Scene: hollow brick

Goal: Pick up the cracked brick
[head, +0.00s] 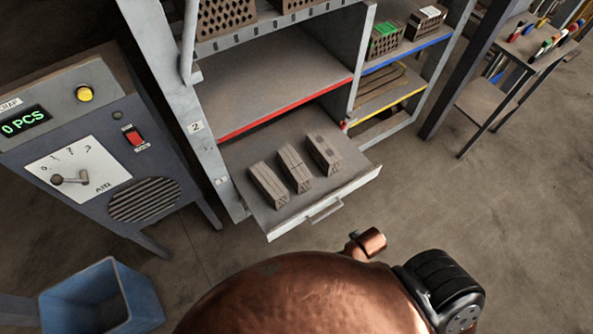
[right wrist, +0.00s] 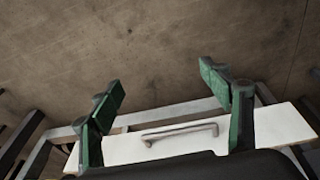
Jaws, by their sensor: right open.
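Three grey-brown bricks lie side by side on a pulled-out drawer (head: 338,178) in the head view: a left brick (head: 268,185), a middle brick (head: 295,168) and a right brick (head: 324,153). A thin dark line runs along the top of the middle one; I cannot tell for sure that it is a crack. The right one shows dark round spots on top. My right gripper (right wrist: 160,85) shows in the right wrist view, its green-padded fingers wide apart and empty, above the drawer's white front and handle (right wrist: 180,132). No bricks show there. My left gripper is out of view.
The shelf rack (head: 285,75) stands behind the drawer, with hollow bricks on its upper shelves. A grey machine (head: 85,140) reading "0 PCS" stands left, a blue bin (head: 95,300) below it. A small table (head: 530,45) is far right. Floor right of the drawer is clear.

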